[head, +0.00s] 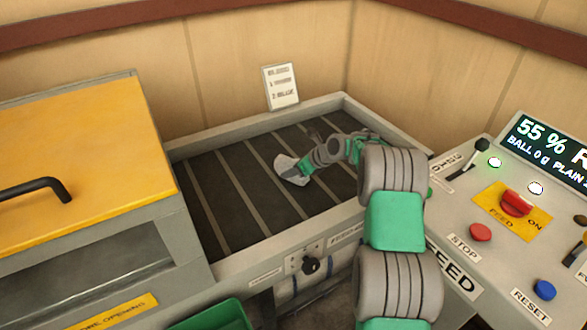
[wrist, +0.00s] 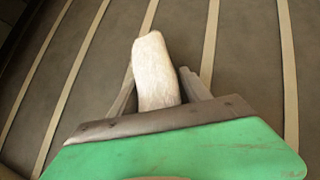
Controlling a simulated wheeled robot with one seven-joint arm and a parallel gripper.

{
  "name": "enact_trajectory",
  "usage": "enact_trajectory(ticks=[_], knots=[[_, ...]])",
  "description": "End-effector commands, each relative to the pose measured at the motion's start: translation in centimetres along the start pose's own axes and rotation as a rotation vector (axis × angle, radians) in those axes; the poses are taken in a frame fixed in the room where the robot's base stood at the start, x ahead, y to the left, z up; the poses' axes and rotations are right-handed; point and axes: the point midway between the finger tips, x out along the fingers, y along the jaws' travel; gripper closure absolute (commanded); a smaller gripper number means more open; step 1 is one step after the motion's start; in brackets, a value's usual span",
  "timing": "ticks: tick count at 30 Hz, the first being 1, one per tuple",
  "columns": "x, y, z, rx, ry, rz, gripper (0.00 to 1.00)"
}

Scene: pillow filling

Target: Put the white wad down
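The white wad (head: 288,168) is a pale, elongated lump over the dark slatted bed (head: 235,190) in the head view. In the wrist view the wad (wrist: 155,65) sticks out lengthwise from between my two grey fingers. My gripper (head: 299,170) appears shut on the wad, one finger along each side; the fingers (wrist: 157,75) show in the wrist view. Whether the wad touches the bed or hangs just above it, I cannot tell. The wad's near end is hidden by the gripper's body.
A raised grey rim (head: 330,235) frames the bed, with bare slats around the wad. A yellow-lidded box (head: 80,150) stands left. A control panel (head: 480,265) with buttons and a lever stands right. A small sign (head: 281,87) stands behind.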

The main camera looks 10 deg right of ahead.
Motion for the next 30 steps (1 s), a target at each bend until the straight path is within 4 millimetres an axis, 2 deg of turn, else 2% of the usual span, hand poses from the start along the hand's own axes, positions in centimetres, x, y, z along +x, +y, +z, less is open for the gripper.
enact_trajectory(ticks=[4, 11, 15, 17, 27, 30], knots=[[0.0, 0.0, 0.0, 0.000, 0.000, -0.001, 0.32], [-0.1, 0.0, 0.1, 0.000, 0.000, -0.001, 0.32], [-0.8, -0.1, 0.8, -0.002, -0.002, -0.002, 0.32], [-1.9, -0.1, 1.0, 0.000, -0.002, -0.003, 0.32], [-10.7, -0.1, 0.9, 0.000, -0.002, -0.004, 0.32], [-12.1, -0.1, 0.9, 0.001, 0.000, -0.001, 0.32]])
